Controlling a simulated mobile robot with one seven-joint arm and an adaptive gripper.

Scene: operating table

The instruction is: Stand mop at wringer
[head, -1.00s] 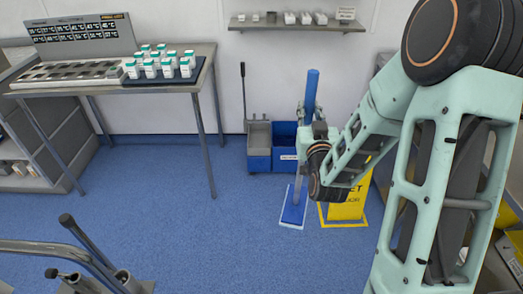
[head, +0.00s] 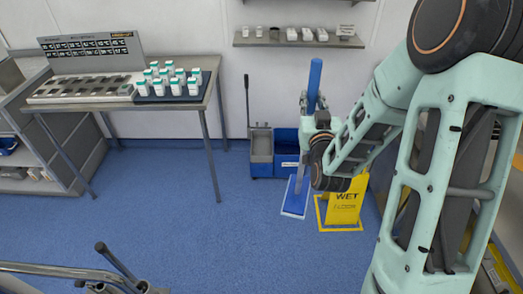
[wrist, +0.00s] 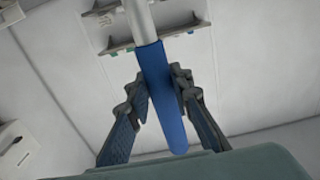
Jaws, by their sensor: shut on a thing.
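The mop stands nearly upright in the head view, with a blue top grip (head: 314,82), a grey shaft and a flat blue mop head (head: 295,196) at the floor. My gripper (head: 308,104) is shut on the mop's upper part; my wrist partly hides the shaft. In the wrist view the gripper (wrist: 161,80) has its fingers on both sides of the blue grip (wrist: 158,85). The grey wringer (head: 261,146), with an upright dark lever, sits on a blue bucket base (head: 286,140) by the wall. The mop head is in front of the bucket, with a small floor gap.
A yellow wet-floor sign (head: 345,208) stands close right of the mop, partly behind my arm. A table (head: 215,85) with a tray of several bottles stands left. A wall shelf (head: 300,43) hangs above the bucket. Blue floor (head: 240,235) is clear in front.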

